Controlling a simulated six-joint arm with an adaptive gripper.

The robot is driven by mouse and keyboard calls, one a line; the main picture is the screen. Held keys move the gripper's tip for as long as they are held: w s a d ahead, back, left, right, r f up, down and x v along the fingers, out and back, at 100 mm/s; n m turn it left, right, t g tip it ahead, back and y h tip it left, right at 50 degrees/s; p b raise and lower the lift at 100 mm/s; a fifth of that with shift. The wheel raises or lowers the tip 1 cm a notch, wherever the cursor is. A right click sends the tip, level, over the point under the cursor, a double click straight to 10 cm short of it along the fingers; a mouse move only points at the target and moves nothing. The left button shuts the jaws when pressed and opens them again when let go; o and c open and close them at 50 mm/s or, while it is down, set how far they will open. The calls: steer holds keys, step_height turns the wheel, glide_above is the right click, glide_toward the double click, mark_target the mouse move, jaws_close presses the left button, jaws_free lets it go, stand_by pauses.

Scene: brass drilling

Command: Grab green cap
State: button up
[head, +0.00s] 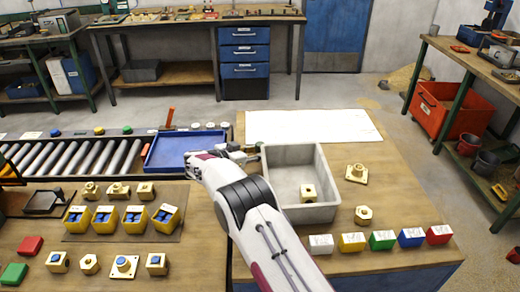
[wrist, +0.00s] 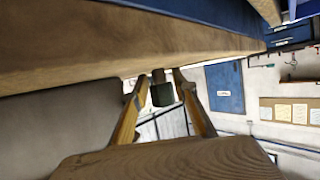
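A dark green cylindrical piece (wrist: 162,94), which looks like the green cap, sits between the fingertips of my gripper (wrist: 161,82) in the wrist view. A narrower dark stem shows at its upper end. The two fingers stand on either side of it, and I cannot tell whether they press on it. In the head view my gripper (head: 247,151) is beside the back left corner of the grey bin (head: 328,170), right of the blue tray (head: 165,152). A small dark green spot there may be the same piece, mostly hidden.
A brass part (head: 308,193) lies in the bin. Small coloured blocks, including a green one (head: 382,240), line the front. Yellow bins (head: 135,219) stand on the left. A white sheet (head: 312,126) covers the back.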

mark_target(257, 146)
steer(key=c, duration=0.7)
steer(key=shift+c, duration=0.2)
steer(key=shift+r, duration=0.15)
steer(key=shift+r, duration=4.9)
